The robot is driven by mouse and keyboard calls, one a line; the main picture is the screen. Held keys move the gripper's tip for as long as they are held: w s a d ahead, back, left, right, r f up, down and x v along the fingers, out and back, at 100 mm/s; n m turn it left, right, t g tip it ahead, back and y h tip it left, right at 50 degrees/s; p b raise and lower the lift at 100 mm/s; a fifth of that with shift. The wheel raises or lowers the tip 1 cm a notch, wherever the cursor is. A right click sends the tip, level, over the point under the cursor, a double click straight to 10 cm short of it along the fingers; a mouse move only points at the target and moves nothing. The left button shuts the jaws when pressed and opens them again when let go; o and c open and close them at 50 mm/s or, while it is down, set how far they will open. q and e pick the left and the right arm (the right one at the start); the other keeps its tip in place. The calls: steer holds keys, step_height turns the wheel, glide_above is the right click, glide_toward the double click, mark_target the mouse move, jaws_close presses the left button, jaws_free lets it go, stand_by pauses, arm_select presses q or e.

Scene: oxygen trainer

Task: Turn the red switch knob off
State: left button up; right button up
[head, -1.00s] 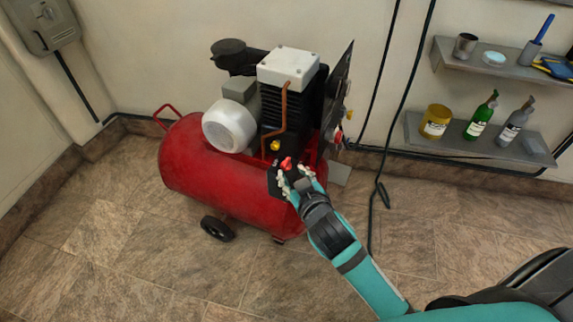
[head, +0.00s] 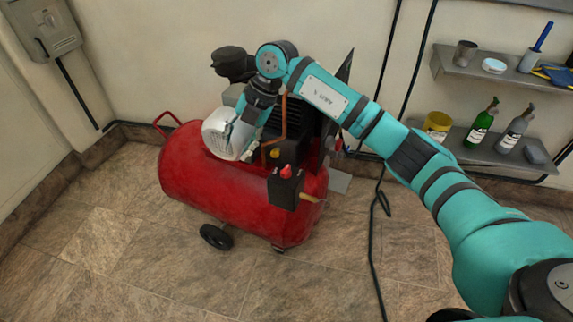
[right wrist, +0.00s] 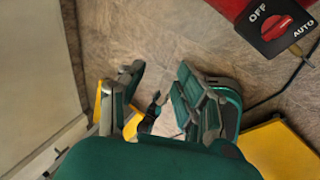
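The red switch knob (head: 286,171) sits on top of a black switch box (head: 285,191) at the front right of the red compressor (head: 225,190). In the right wrist view the knob (right wrist: 277,27) is at the upper right, between the labels OFF and AUTO; which one it points at is unclear. My right gripper (head: 239,141) hangs in front of the compressor's white rounded housing, left of the knob and apart from it. In the right wrist view its fingers (right wrist: 160,88) are spread with nothing between them. My left gripper is not in view.
My right arm crosses above the compressor and hides part of the black finned block. Shelves (head: 500,70) with bottles and cups hang on the right wall. A black cable (head: 374,240) runs down to the floor.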

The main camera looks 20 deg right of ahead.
mark_target(287, 168)
steer(key=w+d+r+m+h, duration=0.1)
steer(key=d+r+m+h, duration=0.3)
steer(key=d, duration=0.8)
steer(key=shift+n+g+h, duration=0.3)
steer(key=shift+n+h, duration=0.2)
steer(key=shift+h, duration=0.2)
step_height(287, 168, down, 17)
steer(key=shift+w+d+r+b, duration=0.1)
steer(key=shift+b, duration=0.85)
steer(key=shift+f, duration=0.5)
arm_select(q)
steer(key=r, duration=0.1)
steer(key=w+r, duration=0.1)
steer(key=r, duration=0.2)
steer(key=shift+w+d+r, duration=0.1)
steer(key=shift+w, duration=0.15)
arm_select(e)
jaws_close()
